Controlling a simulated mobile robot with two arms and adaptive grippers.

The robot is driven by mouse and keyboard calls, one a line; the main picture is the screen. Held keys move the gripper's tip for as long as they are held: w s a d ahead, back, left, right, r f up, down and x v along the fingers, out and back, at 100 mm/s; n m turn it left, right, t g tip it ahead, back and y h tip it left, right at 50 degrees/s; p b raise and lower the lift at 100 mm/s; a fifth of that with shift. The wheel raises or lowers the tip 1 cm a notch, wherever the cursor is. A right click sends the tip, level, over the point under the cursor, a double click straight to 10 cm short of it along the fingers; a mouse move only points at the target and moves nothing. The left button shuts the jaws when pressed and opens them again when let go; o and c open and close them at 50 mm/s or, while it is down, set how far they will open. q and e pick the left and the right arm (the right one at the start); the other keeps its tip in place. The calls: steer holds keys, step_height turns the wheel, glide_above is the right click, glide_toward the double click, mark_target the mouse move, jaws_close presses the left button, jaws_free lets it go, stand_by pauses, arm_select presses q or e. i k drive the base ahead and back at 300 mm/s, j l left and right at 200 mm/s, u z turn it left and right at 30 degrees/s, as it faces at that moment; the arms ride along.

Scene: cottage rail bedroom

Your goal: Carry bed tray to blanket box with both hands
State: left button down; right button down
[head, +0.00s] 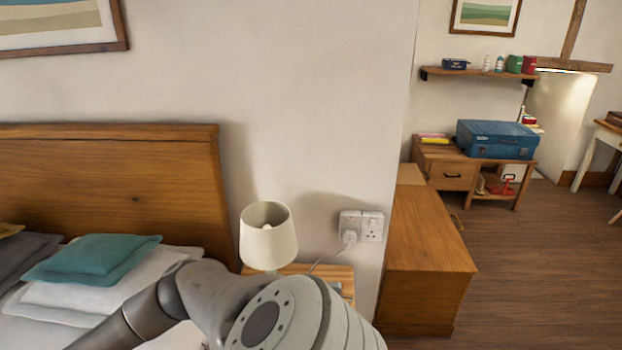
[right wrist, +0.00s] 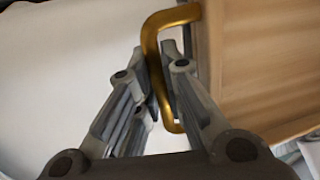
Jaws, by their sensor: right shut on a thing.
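In the right wrist view, my right gripper (right wrist: 165,72) is shut on a brass handle (right wrist: 150,38). The handle is fixed to a light wooden panel (right wrist: 268,62), which appears to be the side of the bed tray. The rest of the tray is out of view. A low wooden chest (head: 437,235), possibly the blanket box, stands against the wall right of centre in the head view. One of my arms crosses the bottom of the head view, but no gripper shows there. My left gripper is not in view.
The bed (head: 110,178) with pillows is at left. A bedside table (head: 340,275) carries a cream lamp (head: 268,238), its cord plugged into a wall socket (head: 361,226). A blue case (head: 495,139) sits on a low desk (head: 450,158). Wooden floor (head: 540,260) is clear at right.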

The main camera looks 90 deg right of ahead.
mark_target(442, 241)
steer(key=k+z, duration=0.15)
steer(key=z, duration=4)
steer(key=i+j+z, duration=0.25)
steer(key=i+z, duration=0.15)
steer(key=i+j, duration=0.2)
steer(key=i, duration=0.2)
steer(key=i+j, duration=0.15)
steer(key=i, duration=1.35)
steer(key=j, duration=0.1)
